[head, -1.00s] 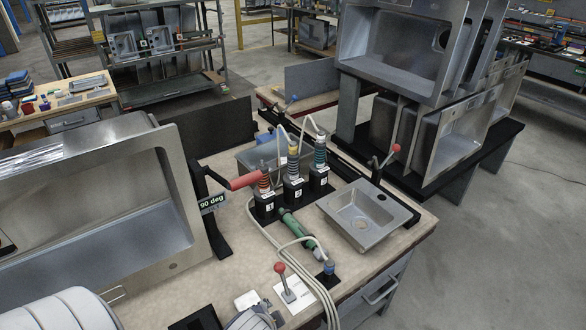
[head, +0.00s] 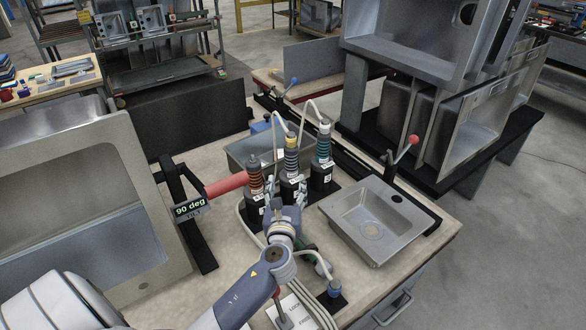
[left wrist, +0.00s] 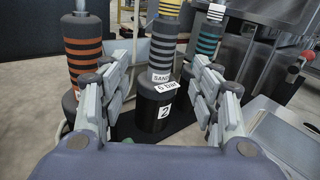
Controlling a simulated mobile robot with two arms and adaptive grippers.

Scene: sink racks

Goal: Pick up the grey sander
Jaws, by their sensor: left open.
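My left gripper (head: 284,212) is open and empty, just in front of the middle holder. In the left wrist view its fingers (left wrist: 155,98) frame the middle tool from both sides, with no clear contact. My right gripper is not in view.
A small sink (head: 372,222) lies right. Hoses run beside my arm, and a green tool (head: 306,250) lies partly hidden under it. Racked sinks (head: 470,110) stand behind right.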

